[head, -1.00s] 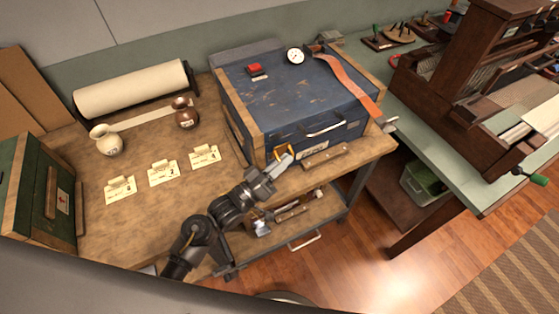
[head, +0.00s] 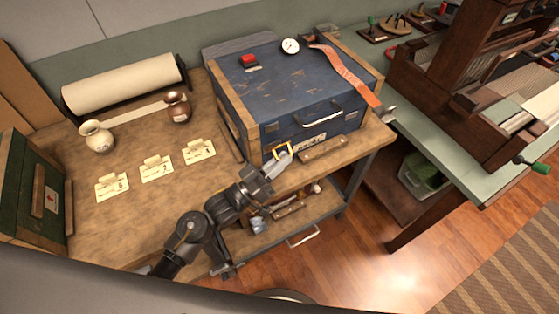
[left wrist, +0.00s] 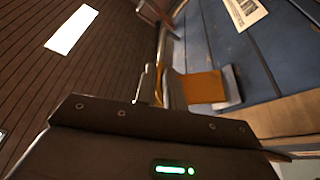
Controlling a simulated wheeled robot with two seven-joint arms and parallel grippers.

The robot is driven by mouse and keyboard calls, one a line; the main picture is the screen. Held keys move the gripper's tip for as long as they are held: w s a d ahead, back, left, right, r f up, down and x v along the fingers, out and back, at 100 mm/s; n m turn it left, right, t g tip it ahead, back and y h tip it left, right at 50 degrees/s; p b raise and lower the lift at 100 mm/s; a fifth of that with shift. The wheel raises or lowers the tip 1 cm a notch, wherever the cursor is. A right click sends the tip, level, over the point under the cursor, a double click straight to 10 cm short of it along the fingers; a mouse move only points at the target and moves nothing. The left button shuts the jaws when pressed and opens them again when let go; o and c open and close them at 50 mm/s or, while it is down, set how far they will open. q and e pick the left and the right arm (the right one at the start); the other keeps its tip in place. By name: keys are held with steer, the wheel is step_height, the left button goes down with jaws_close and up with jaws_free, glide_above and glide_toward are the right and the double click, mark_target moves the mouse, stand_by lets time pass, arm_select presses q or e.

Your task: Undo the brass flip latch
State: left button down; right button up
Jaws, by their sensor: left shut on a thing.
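The blue wooden chest (head: 290,95) stands on the workbench, with its lid down. The brass flip latch (head: 284,149) is a yellow loop low on the chest's front, near its left corner. My left gripper (head: 281,158) is at the latch and shut on it. In the left wrist view the brass piece (left wrist: 204,87) sits between the two finger pads, close to the blue boards. The fingers hide part of the latch, so its exact angle is unclear. My right gripper is in neither view.
A red strap (head: 347,74) hangs over the chest's right side. A gauge (head: 290,46) and a red-topped item (head: 249,60) lie on the lid. A wooden-handled tool (head: 323,149) lies right of my gripper. Cards and two vases stand left.

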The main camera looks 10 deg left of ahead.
arm_select(q)
steer(key=c, duration=1.5)
jaws_free()
steer(key=b+v, duration=0.3)
steer(key=v, duration=0.7)
steer(key=shift+s+a, duration=0.25)
steer(key=shift+s, duration=0.05)
steer(key=shift+f, duration=0.1)
